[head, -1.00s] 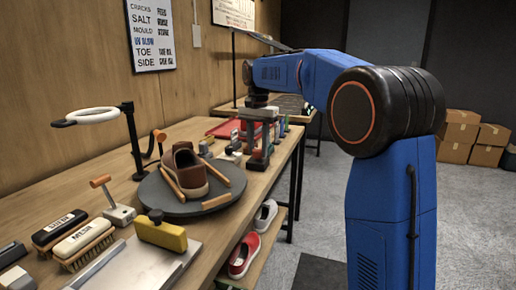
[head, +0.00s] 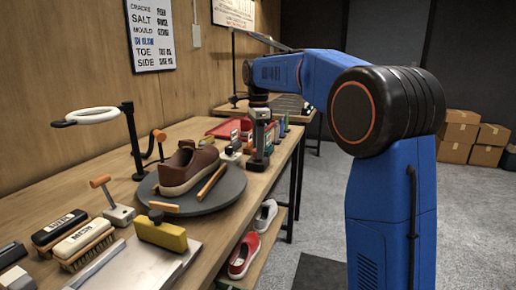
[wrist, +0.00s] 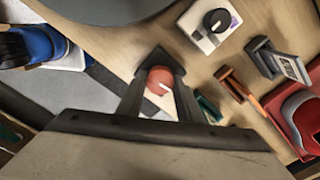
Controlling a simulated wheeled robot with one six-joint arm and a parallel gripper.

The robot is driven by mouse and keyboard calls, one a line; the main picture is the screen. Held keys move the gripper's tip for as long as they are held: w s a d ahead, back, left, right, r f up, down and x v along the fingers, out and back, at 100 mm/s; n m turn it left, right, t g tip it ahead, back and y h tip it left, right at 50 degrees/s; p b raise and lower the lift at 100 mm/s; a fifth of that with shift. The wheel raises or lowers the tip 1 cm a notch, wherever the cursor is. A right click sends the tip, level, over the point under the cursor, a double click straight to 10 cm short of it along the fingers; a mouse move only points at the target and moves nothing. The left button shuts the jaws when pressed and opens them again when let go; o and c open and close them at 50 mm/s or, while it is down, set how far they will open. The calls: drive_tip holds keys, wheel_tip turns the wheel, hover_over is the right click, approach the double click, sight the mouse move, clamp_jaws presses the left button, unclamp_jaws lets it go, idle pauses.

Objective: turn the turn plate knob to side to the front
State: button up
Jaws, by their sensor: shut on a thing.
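The turn plate (head: 225,195) is a dark grey disc on the bench in the head view. A brown shoe (head: 188,168) lies on it with a long side towards the camera. The plate's grey edge also shows at the top left of the wrist view (wrist: 110,8). The turn plate knob (wrist: 158,80) is round and orange-red with a white mark. My gripper (wrist: 158,70) has one finger on each side of the knob and is shut on it. In the head view my gripper (head: 257,163) points straight down beside the plate's far right edge and hides the knob.
A white block with a black dial (wrist: 212,22) and small coloured tools stand close to my gripper. A yellow block (head: 161,233), brushes (head: 82,243) and a ring lamp (head: 95,115) are on the near bench. Free floor lies right of the bench.

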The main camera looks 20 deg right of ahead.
drive_tip(key=shift+m, duration=0.6)
drive_tip(key=o, duration=1)
drive_tip(key=shift+o, duration=0.2)
drive_tip(key=shift+r, duration=0.15)
wheel_tip(320, 180, up, 17)
drive_tip(key=shift+s, duration=0.15)
